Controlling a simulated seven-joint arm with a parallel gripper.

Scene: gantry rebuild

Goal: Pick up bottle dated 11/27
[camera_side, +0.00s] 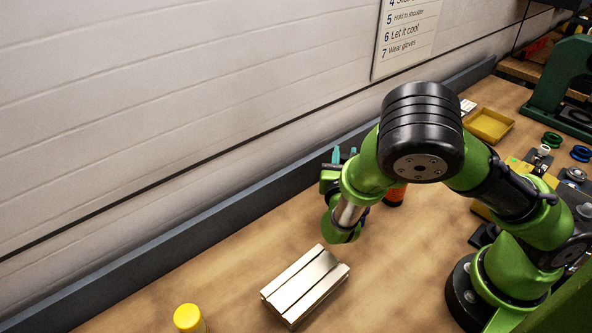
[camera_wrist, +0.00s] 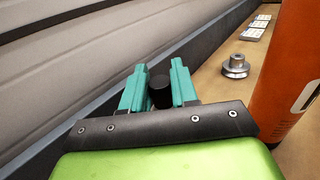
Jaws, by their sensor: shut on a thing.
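My gripper (camera_wrist: 158,90) has teal fingers, and they are closed on a dark, round black object (camera_wrist: 160,92) in the wrist view. Only its black top shows, so I cannot tell whether it is a bottle. In the side view my gripper (camera_side: 344,156) is near the back edge of the bench, mostly hidden behind my arm. An orange bottle (camera_wrist: 287,75) stands close on the right in the wrist view, apart from the fingers. It partly shows in the side view (camera_side: 396,195). A yellow-capped bottle (camera_side: 188,319) is at the bottom edge. I can read no date on any bottle.
A slotted metal block (camera_side: 306,284) lies on the bench in front of my arm. A dark rail (camera_side: 225,213) runs along the wall. A yellow tray (camera_side: 489,126) and rings lie farther back right. A metal knob-shaped part (camera_wrist: 235,66) stands beyond the gripper. Bench is clear around the block.

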